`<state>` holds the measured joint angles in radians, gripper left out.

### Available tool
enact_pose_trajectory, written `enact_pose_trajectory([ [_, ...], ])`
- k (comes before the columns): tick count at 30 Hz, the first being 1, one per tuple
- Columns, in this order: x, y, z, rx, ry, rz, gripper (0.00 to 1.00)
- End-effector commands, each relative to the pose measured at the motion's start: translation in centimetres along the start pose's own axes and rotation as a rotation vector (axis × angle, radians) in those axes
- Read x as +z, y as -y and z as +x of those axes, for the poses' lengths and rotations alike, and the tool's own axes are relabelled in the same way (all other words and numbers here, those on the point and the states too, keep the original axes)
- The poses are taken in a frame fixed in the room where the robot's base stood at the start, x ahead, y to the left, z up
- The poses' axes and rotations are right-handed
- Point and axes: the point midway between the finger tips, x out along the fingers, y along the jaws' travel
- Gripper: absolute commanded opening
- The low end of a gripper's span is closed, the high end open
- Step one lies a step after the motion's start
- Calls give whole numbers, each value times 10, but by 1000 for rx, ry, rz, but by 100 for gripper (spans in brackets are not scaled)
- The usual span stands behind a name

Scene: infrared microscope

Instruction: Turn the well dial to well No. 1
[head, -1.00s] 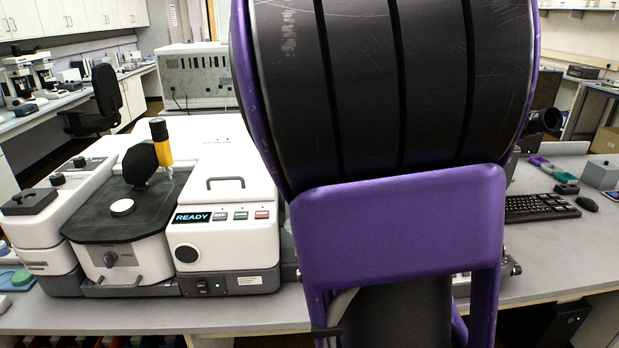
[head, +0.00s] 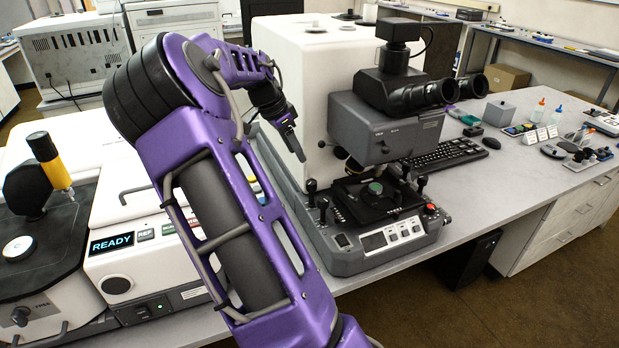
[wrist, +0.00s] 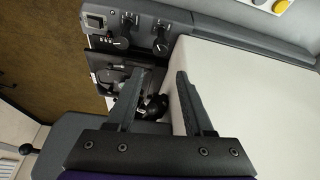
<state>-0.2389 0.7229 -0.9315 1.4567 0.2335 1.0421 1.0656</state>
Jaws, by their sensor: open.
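The infrared microscope (head: 385,130) stands on the bench right of my arm, with a white housing behind its grey head and eyepieces. A black stage (head: 380,203) carrying a small round greenish disc (head: 375,188) sits under the head; I cannot tell whether this disc is the well dial, and no well number is readable. My gripper (head: 295,150) is in front of the white housing in the picture, left of the microscope head. In the wrist view my gripper (wrist: 157,80) is open and empty, with the white housing (wrist: 240,90) and black microscope parts beyond the fingers.
A white instrument with a READY display (head: 111,242) stands at the left. Control knobs (head: 323,205) and a front panel (head: 390,237) line the microscope base. A keyboard (head: 445,155) and small bottles (head: 539,107) lie to the right. The bench front right of the base is clear.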

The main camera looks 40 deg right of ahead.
Motion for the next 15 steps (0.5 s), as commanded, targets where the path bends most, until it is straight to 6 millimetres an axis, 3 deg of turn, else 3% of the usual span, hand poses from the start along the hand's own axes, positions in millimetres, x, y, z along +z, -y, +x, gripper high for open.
enact_pose_trajectory([
  [9, 0, -1, 72, 4, -1, -1, 52],
  [15, 0, 0, 103, 1, -2, -2, 52],
])
